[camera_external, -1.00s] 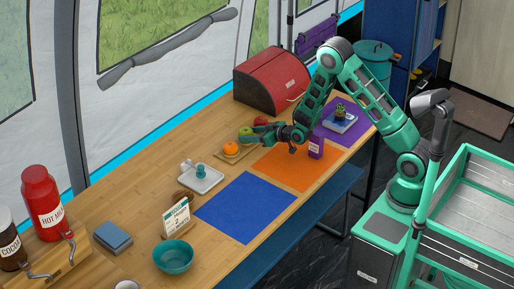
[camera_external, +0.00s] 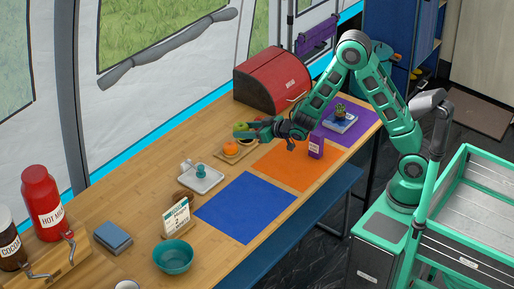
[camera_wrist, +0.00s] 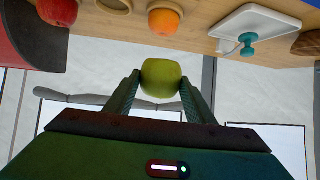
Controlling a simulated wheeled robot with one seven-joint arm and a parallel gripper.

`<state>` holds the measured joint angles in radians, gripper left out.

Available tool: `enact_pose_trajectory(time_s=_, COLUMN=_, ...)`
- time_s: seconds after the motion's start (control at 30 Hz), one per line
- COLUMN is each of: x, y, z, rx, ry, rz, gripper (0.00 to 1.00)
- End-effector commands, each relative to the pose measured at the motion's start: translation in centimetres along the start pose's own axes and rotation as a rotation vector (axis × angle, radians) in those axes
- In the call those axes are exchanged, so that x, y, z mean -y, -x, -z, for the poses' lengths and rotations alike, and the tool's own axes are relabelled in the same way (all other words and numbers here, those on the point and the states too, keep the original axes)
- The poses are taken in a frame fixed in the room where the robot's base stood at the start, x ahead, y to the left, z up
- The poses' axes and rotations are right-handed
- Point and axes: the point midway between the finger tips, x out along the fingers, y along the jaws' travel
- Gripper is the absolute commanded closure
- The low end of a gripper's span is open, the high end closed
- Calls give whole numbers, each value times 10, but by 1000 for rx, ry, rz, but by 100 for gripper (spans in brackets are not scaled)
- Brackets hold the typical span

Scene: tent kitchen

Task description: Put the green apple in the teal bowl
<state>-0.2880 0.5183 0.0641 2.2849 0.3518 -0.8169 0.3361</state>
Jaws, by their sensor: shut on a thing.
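The green apple (camera_wrist: 161,78) is between my gripper's two fingers in the wrist view, and my gripper (camera_wrist: 160,88) is shut on it. In the external view the apple (camera_external: 240,128) shows at the tip of my gripper (camera_external: 247,130), which holds it above the wooden fruit board (camera_external: 222,155). The teal bowl (camera_external: 173,257) stands empty at the near left end of the table, well away from my gripper.
An orange (camera_external: 230,148) sits on the board, and a red apple (camera_wrist: 58,11) is beside it. A white tray (camera_external: 205,184) with a teal-topped item, a calendar stand (camera_external: 176,217) and a blue mat (camera_external: 246,207) lie between board and bowl. A purple box (camera_external: 316,145) stands on the orange mat.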

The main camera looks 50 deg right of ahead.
Motion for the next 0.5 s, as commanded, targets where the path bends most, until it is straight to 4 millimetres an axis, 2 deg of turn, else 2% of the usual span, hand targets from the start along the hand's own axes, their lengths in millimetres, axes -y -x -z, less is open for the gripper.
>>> enact_pose_trajectory(time_s=0.23, x=4, y=2, z=2, rx=0, ry=0, rz=0, gripper=75)
enact_pose_trajectory(time_s=0.33, x=14, y=1, z=2, rx=0, ry=5, rz=11, gripper=75)
enact_pose_trajectory(time_s=0.43, x=38, y=-1, z=5, rx=-2, ry=18, rz=39, gripper=75)
enact_pose_trajectory(time_s=0.5, x=64, y=-2, z=6, rx=-1, ry=34, rz=66, gripper=75)
